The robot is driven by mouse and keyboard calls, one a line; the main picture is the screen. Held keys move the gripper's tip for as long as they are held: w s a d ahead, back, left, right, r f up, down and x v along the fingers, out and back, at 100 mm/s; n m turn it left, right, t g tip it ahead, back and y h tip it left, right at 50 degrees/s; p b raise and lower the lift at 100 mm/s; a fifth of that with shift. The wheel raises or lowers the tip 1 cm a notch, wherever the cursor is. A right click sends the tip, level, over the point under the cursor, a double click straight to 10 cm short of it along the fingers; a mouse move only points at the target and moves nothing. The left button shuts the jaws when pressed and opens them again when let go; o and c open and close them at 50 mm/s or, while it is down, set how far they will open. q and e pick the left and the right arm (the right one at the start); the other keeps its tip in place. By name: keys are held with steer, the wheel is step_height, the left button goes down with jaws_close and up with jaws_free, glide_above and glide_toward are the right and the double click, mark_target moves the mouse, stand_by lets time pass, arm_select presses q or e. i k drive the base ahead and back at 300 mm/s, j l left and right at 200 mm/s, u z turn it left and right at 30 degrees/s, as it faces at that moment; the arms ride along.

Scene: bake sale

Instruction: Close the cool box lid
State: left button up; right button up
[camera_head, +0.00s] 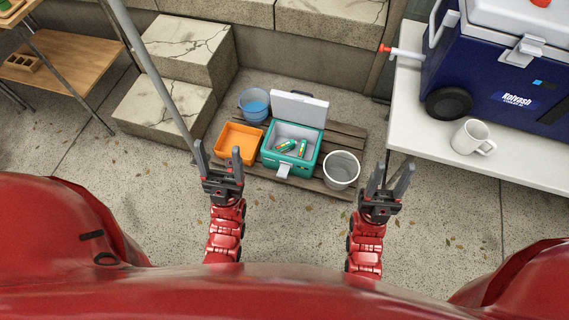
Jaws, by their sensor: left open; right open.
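A small teal cool box (283,160) stands on a wooden pallet on the ground, in the middle of the head view. Its pale grey lid (300,108) is up at the back, so the box is open. Green cans (287,146) lie inside it. My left gripper (218,160) is open and empty, in front of the orange tray and left of the cool box in the picture. My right gripper (391,177) is open and empty, to the right of the box and the grey bucket. Neither gripper touches the lid.
An orange tray (222,136) sits left of the box, a blue bucket (243,104) behind it, and a grey bucket (342,168) to the right. A white table (410,125) with a large blue cooler (480,75) and a white mug (468,137) is at right. Stone steps (150,110) rise behind.

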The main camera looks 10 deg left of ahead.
mark_target(290, 107)
steer(key=k+l+u, duration=0.15)
steer(key=k, duration=0.25)
steer(key=i+j+z, duration=0.25)
steer(key=i+j, duration=0.55)
steer(key=i+j+z, duration=0.2)
steer(key=i+j, duration=0.75)
